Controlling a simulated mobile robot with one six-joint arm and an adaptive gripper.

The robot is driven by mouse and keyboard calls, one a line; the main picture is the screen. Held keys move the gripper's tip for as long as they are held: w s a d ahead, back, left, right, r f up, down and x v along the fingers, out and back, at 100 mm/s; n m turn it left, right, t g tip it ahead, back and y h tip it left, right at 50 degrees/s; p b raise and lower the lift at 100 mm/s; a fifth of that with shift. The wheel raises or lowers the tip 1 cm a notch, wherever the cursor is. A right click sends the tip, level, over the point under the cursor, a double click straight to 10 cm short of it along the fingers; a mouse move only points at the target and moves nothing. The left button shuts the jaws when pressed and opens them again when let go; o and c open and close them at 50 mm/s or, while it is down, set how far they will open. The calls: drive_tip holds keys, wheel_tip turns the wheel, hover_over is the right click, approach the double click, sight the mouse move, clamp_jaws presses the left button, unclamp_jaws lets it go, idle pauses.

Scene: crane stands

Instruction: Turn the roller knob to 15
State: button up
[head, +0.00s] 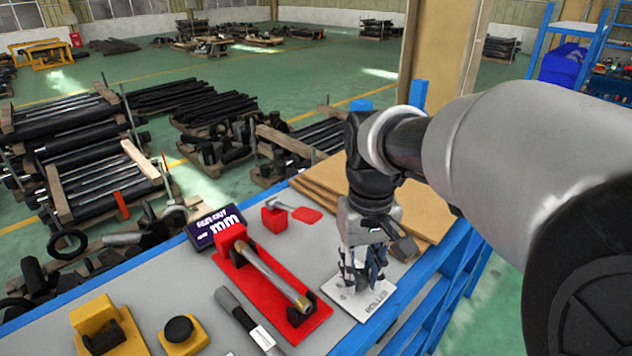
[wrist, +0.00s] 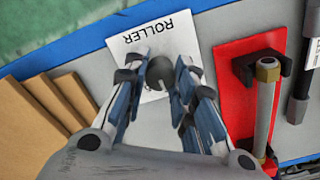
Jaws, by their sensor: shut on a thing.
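The roller knob (wrist: 160,74) is a dark round knob on a white plate (wrist: 151,40) lettered ROLLER. In the wrist view my gripper (wrist: 160,80) points down at it, with a blue-and-white finger on each side, shut on the knob. In the head view my gripper (head: 362,280) stands over the white plate (head: 372,300) near the bench's front right edge and hides most of the knob. I cannot read the knob's setting, as the fingers cover most of the plate.
A red stand with a metal rod (head: 268,278) lies left of the plate. Brown boards (head: 335,195) lie behind my gripper.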

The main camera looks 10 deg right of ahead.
sight(360, 274)
drive_tip(key=m+p, duration=0.1)
drive_tip(key=m, duration=0.3)
drive_tip(key=shift+m, duration=2.2)
drive_tip(key=shift+p, duration=0.3)
drive_tip(key=o, duration=1.1)
wheel_tip(360, 274, up, 12)
drive_tip(key=shift+r, duration=0.1)
